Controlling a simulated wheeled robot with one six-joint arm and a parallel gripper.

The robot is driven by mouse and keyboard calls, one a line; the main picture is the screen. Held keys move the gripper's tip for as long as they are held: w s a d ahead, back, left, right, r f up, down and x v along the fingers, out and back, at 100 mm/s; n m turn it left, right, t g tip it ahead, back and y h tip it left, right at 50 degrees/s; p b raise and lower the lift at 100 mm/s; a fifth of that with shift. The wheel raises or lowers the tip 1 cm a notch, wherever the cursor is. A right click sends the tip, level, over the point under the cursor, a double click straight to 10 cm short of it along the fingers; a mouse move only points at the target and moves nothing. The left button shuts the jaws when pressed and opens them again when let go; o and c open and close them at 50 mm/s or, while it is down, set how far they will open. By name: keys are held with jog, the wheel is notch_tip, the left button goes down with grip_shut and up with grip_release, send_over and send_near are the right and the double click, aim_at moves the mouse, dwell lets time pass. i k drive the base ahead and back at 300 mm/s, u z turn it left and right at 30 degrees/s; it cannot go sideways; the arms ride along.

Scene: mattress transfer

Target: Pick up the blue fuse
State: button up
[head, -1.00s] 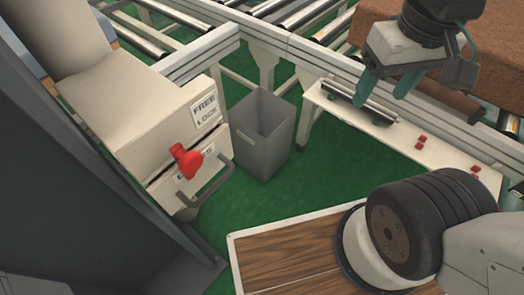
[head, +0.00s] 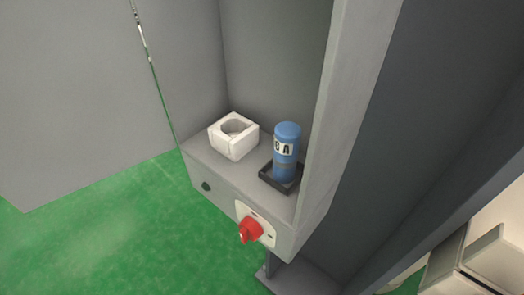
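The blue fuse (head: 287,150) is a blue cylinder with a white label marked with black letters. It stands upright in a small black tray (head: 268,177) on the shelf of a grey cabinet, at the middle of the head view. A white square block with a round hole (head: 233,136) sits to its left on the same shelf. My gripper is not in view now.
The grey cabinet's side wall (head: 348,110) rises just right of the fuse. A red rotary switch (head: 249,230) juts from the shelf's front face. Green floor (head: 90,240) lies open at the lower left.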

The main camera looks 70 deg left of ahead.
aim_at(287, 133)
jog(key=k, duration=0.1)
jog(key=u, duration=5.3)
jog(key=k, duration=0.9)
jog(key=z, duration=1.45)
